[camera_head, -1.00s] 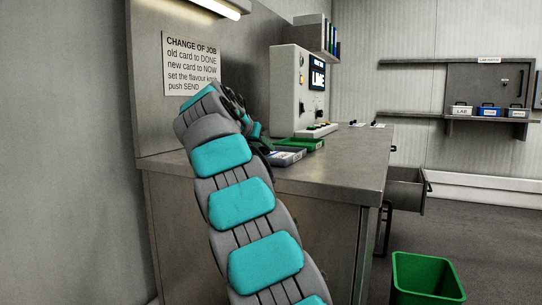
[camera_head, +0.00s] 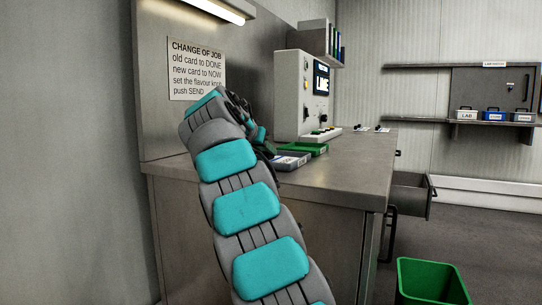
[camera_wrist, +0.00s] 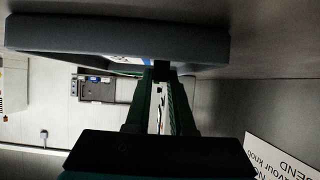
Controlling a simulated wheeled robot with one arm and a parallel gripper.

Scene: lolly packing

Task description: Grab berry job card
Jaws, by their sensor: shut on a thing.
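My gripper (camera_wrist: 161,100) is shut on a thin pale card-like thing (camera_wrist: 160,115), seen nearly edge-on between the fingers in the wrist view. I cannot read it, so I cannot tell whether it is the berry job card. A dark grey tray (camera_wrist: 60,35) lies close by the fingertips, with a white and blue card (camera_wrist: 130,59) partly showing at it. In the head view my arm hides most of the gripper, beside the grey tray (camera_head: 290,162) on the steel counter. A green tray (camera_head: 318,151) lies just behind it.
The control panel (camera_head: 292,95), its screen reading LIME, stands at the back of the counter (camera_head: 345,165). More cards (camera_head: 372,129) lie to its right. An open drawer (camera_head: 412,196) juts out at the counter's right end. A green bin (camera_head: 432,270) stands on the floor.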

